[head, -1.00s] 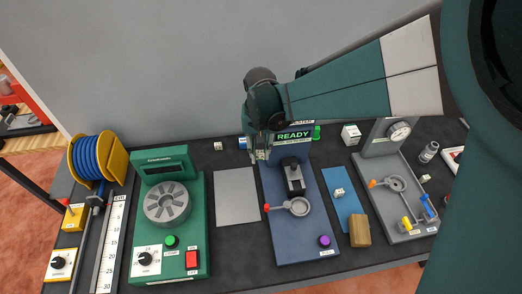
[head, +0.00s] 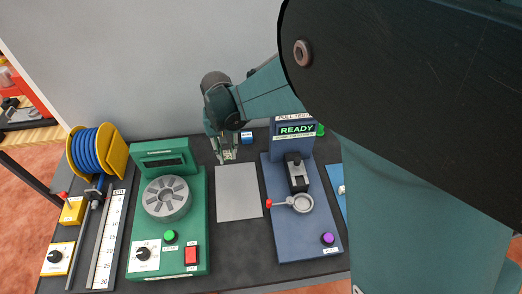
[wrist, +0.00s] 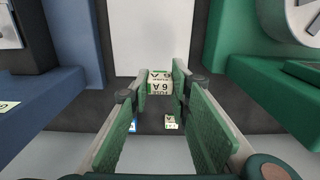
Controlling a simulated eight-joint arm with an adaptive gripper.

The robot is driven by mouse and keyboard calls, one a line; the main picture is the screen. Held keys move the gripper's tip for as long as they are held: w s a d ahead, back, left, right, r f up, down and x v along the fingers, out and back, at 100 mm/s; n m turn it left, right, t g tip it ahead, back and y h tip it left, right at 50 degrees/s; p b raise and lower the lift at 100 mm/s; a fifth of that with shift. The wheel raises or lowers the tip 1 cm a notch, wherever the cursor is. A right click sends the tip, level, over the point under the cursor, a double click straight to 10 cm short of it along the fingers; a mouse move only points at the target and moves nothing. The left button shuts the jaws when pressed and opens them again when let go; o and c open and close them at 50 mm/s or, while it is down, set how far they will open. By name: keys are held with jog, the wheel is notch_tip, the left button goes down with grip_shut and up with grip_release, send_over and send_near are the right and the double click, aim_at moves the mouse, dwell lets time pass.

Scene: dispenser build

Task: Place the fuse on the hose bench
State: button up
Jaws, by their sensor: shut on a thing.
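The fuse (wrist: 160,82) is a small cream block marked "6 A FUSE". In the wrist view it sits between the fingertips of my gripper (wrist: 160,88), which is shut on it. In the head view my gripper (head: 229,155) hangs just behind the far edge of a grey plate, between the green and blue stations; the fuse is hard to make out there. The hose bench is at the far left, with a blue hose on a yellow reel (head: 97,152), a cm ruler (head: 108,240) and a black-knobbed selector (head: 56,258).
A green station with a slotted disc (head: 167,197) stands between my gripper and the hose bench. The grey plate (head: 238,192) is bare. The blue tester (head: 300,235) reads READY. A small cream block (wrist: 171,122) and a blue one (head: 246,138) lie at the back. My arm hides the right side.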

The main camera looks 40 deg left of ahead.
jog(key=shift+f, duration=0.15)
send_over(231, 173)
jog(key=shift+f, duration=3)
jog(key=shift+f, duration=0.1)
jog(key=shift+f, duration=1.75)
jog(key=shift+f+b, duration=0.25)
jog(key=shift+b, duration=0.1)
jog(key=o, duration=0.7)
jog(key=shift+r, duration=0.1)
jog(key=shift+o, duration=0.2)
jog(key=shift+r, duration=0.1)
jog(key=shift+r+p, duration=0.4)
jog(key=shift+r, duration=5.65)
